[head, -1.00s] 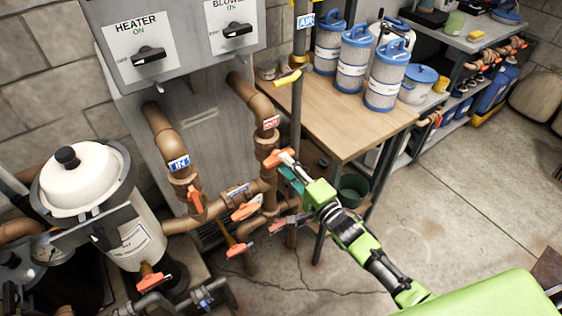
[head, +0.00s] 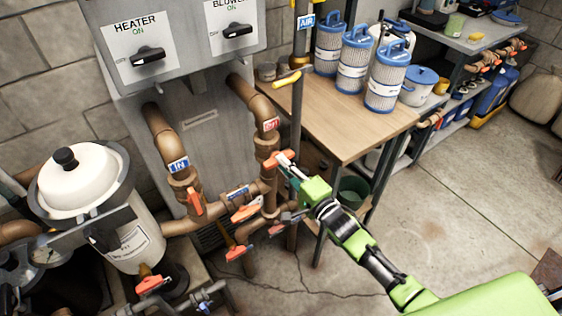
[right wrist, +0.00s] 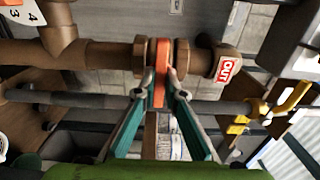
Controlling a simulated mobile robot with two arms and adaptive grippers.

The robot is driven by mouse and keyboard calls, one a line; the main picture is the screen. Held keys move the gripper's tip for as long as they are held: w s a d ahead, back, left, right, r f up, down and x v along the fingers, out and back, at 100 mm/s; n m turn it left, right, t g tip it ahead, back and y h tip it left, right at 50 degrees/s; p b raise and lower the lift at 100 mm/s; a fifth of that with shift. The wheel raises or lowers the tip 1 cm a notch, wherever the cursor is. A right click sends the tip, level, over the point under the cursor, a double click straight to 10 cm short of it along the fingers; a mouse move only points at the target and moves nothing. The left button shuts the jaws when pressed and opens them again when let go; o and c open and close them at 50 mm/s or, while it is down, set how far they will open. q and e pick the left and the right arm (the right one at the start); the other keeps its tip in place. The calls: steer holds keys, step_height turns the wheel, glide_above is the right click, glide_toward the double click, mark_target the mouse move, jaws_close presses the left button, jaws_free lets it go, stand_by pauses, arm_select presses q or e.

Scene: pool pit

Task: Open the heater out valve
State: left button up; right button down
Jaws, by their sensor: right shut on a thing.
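The heater out valve is on the brown pipe with the red OUT label (head: 270,124), and its orange handle (head: 279,158) sticks out to the right just below that label. In the right wrist view the orange handle (right wrist: 161,75) stands upright in the picture, across the pipe. My right gripper (head: 289,165) is at the handle in the head view. In the right wrist view its two fingers (right wrist: 158,95) are on either side of the handle's lower part, closed on it. My left gripper is not in view.
A valve with an orange handle (head: 194,201) sits under the blue IN label (head: 178,165). Other orange handles (head: 246,212) are on the lower pipes. A yellow-handled valve (head: 287,79) is on the grey AIR pipe. The wooden table (head: 340,130) holds filter cartridges.

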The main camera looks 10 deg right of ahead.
steer(key=n, duration=1.8)
steer(key=shift+n, duration=0.3)
steer(key=c, duration=2)
jaws_free()
steer(key=p+v, duration=0.2)
steer(key=v, duration=0.5)
